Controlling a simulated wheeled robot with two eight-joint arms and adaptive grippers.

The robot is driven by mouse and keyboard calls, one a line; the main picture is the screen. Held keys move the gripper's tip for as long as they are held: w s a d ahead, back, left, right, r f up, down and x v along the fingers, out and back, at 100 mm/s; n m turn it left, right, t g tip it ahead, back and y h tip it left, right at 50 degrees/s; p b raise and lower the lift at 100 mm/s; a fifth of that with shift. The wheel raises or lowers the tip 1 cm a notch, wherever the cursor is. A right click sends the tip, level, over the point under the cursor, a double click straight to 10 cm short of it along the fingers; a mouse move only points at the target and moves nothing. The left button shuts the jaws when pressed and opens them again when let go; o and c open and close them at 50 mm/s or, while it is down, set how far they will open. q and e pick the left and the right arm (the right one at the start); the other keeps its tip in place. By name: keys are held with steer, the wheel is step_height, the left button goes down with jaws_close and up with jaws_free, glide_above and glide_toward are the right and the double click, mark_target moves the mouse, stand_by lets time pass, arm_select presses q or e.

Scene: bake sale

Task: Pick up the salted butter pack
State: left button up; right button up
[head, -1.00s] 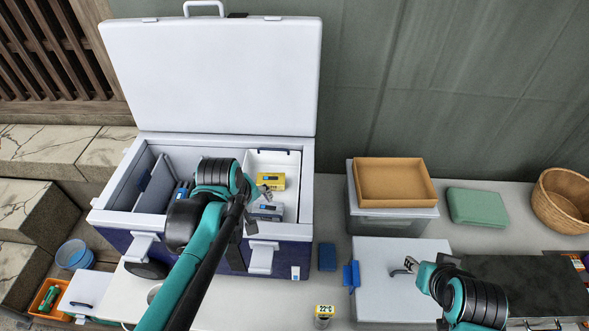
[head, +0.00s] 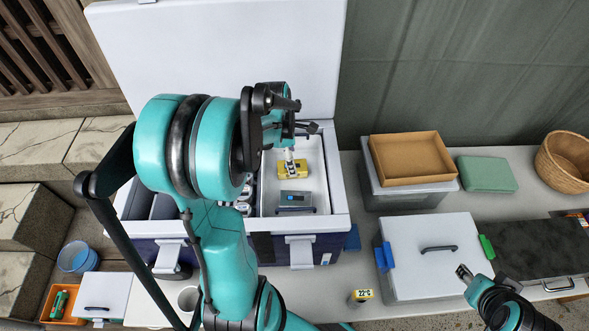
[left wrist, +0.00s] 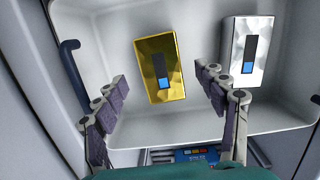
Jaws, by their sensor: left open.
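A gold pack (head: 297,174) lies in the white tray (head: 322,185) at the right of the open cooler. I cannot read which one is salted butter. In the left wrist view the gold pack (left wrist: 158,50) shows a dark and blue label, with the silver pack (left wrist: 238,62) to its right. My left gripper (head: 290,160) is over the gold pack, open and empty. Its fingers (left wrist: 163,92) point toward both sides of that pack, apart from it.
The cooler's raised lid (head: 215,60) stands behind the tray, and the tray's walls surround the packs. Other packs sit in the cooler left of the tray, partly hidden by my arm. A white lidded box (head: 430,262) and a cardboard tray (head: 410,158) stand to the right.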

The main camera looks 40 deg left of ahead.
mark_target(301, 164)
arm_select(q)
step_height(301, 164, down, 4)
steer(key=shift+d+f+b, duration=0.1)
steer(key=shift+b, duration=0.55)
steer(key=c, duration=1.4)
